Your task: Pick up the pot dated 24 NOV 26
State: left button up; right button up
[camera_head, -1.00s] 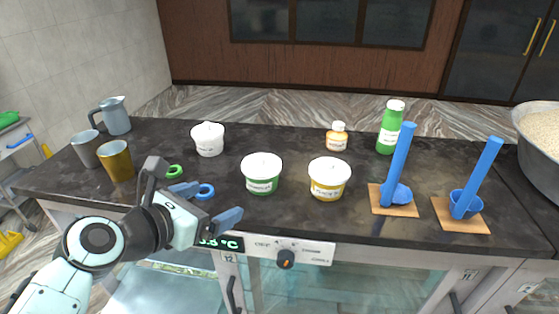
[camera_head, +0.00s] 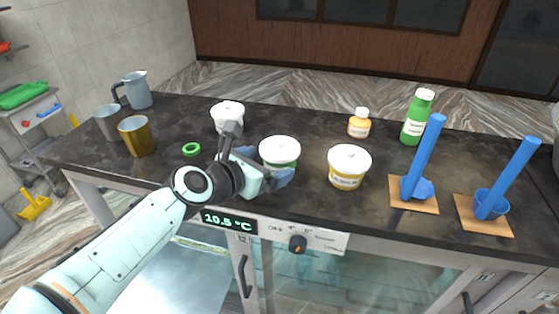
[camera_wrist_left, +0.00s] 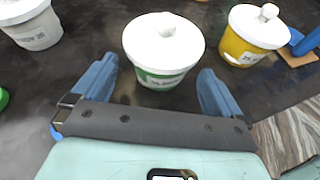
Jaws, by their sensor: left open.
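Three lidded white pots stand on the dark counter. One has a green band (camera_head: 280,152), one a yellow band (camera_head: 345,167), and a plain white one (camera_head: 228,117) stands behind to the left. Their label dates are too small to read surely. My left gripper (camera_head: 266,164) is open and empty, in front of the green-banded pot. In the left wrist view the green-banded pot (camera_wrist_left: 163,50) stands ahead between the spread fingers, apparently not gripped. The yellow-banded pot (camera_wrist_left: 258,35) is at right and the plain white pot (camera_wrist_left: 32,24) at left. My right gripper is not in view.
A green ring (camera_head: 191,149) lies left of my gripper. Two metal cups (camera_head: 137,137) and a jug (camera_head: 137,90) stand farther left.

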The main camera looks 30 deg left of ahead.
pick_arm(q)
jog(key=x, duration=0.3)
jog(key=shift+w+f, duration=0.1)
jog(key=shift+w, duration=0.15)
jog(key=shift+s, duration=0.15)
jog(key=shift+c, duration=0.9)
jog(key=c, duration=0.8)
